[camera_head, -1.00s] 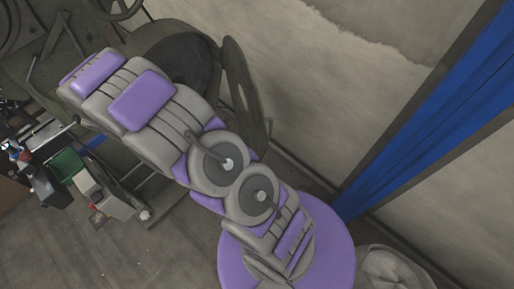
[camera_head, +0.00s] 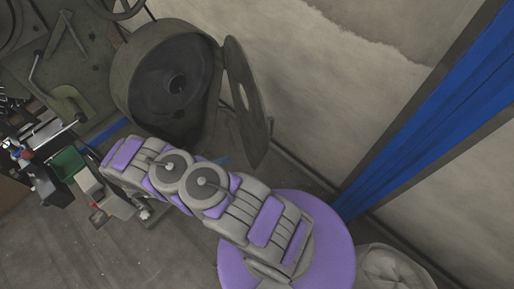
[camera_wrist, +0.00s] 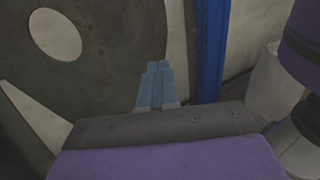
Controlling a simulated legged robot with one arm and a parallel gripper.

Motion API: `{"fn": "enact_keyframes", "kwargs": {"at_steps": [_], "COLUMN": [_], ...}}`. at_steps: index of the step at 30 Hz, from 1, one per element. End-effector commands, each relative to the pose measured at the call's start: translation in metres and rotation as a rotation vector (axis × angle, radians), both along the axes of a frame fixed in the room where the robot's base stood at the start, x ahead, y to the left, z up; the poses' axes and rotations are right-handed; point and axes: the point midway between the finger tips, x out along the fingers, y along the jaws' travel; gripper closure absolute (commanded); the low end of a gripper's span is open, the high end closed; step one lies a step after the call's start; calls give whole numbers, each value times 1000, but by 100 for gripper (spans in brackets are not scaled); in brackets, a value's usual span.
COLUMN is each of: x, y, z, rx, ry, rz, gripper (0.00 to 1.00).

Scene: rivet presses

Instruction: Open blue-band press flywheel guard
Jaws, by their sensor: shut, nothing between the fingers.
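The flywheel guard is a dark round housing (camera_head: 150,75) at the upper middle of the head view, with a dark hub inside. Its flat cover (camera_head: 236,88), a disc with an oval hole, stands swung out on the housing's right side, leaving the front open. In the wrist view the cover (camera_wrist: 105,45) with its round hole fills the left side. My gripper (camera_wrist: 159,66) is shut and empty, its light-blue fingers together in front of the cover's right part; I cannot tell whether they touch it. In the head view my arm mostly hides the gripper.
A blue post (camera_head: 420,120) stands right of the guard against a grey wall (camera_head: 320,90); it shows in the wrist view too (camera_wrist: 210,50). A green bin (camera_head: 67,165) and small clutter lie at the left. Floor is open at the lower left.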

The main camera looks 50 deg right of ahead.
Motion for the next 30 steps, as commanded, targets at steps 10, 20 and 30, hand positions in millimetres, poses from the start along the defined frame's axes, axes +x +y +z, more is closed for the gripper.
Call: {"fn": "enact_keyframes", "kwargs": {"at_steps": [10,20,30], "x": [-16,-44,-58], "y": [-36,-93,-125], "z": [-2,-3,-2], "rx": [-2,0,-1], "ry": [5,4,4], "rz": [0,-2,2], "gripper": [100,100,100]}}
